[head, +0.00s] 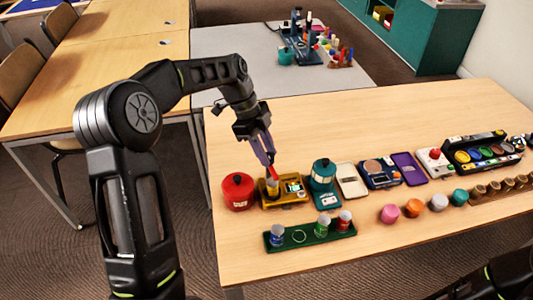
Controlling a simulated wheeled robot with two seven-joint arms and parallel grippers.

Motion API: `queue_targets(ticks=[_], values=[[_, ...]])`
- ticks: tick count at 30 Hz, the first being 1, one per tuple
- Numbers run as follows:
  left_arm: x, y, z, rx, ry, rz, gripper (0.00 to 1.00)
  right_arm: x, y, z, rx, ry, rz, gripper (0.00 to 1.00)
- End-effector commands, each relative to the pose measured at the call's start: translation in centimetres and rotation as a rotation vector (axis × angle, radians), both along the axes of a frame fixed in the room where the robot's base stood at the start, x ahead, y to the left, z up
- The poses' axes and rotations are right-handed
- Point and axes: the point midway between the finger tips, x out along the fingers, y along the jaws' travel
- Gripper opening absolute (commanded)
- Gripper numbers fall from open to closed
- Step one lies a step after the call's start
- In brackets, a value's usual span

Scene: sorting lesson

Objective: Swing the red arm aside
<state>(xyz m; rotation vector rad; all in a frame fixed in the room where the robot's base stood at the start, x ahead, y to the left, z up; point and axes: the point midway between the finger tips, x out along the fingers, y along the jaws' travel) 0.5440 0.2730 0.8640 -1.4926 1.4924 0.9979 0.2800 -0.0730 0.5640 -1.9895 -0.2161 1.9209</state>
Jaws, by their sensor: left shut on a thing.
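The red arm (273,173) is a small red piece on the yellow-brown device (285,205) near the table's left side. The device also carries a small screen and a yellowish cylinder just under the red arm. My left gripper (267,162) reaches down from above, with its purple-grey fingers shut on the red arm. The fingers hide part of the red arm, so its exact angle is hard to tell. My right gripper is out of view; only a piece of my right arm shows at the bottom right.
A red canister (238,191) stands close to the left of the device. A green tray (310,238) with small jars lies in front. Several items line the table (430,108) to the right; its back left is clear.

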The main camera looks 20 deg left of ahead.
Motion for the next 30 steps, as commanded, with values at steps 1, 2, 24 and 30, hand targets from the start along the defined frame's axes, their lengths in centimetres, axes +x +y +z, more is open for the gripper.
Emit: queue_targets(ticks=[1,2,24,30], values=[[0.0,0.0,-0.3,0.000,-0.002,0.030,0.00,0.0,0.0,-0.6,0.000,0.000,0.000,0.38],[0.0,0.0,-0.2,0.000,-0.003,0.050,0.00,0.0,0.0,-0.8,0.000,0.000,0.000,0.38],[-0.4,-0.3,-0.2,-0.001,-0.004,0.726,0.00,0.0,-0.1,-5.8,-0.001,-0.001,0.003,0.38],[-0.5,-0.4,-0.1,-0.002,-0.004,0.914,0.00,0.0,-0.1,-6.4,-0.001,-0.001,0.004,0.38]])
